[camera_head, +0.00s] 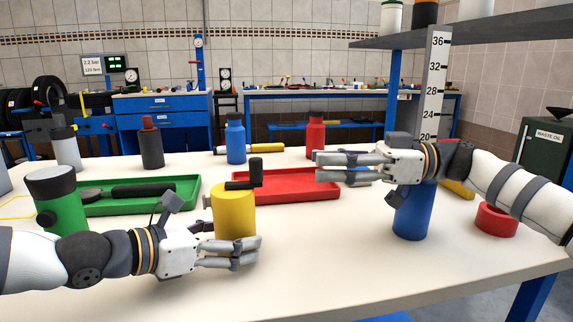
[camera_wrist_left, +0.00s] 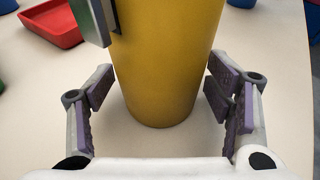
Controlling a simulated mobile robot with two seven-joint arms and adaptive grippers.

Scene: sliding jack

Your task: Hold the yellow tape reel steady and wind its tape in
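The yellow tape reel (camera_head: 234,212) stands upright on the table, a yellow cylinder with a black crank handle (camera_head: 256,171) on top and a grey piece on its left side. My left gripper (camera_head: 236,254) is low at its near side. In the left wrist view the reel (camera_wrist_left: 165,60) stands between the open fingers (camera_wrist_left: 160,92), with a narrow gap on each side. My right gripper (camera_head: 320,166) is in the air to the right of the crank, fingers apart and pointing left, empty. No pulled-out tape can be made out at the reel.
A green tray (camera_head: 190,190) with a dark tool and a red tray (camera_head: 322,187) lie behind. A green cylinder (camera_head: 62,212) stands left; a blue cylinder (camera_head: 413,218) is under my right wrist; a red ring (camera_head: 496,219) is right. A thin yellow line (camera_head: 14,217) lies far left.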

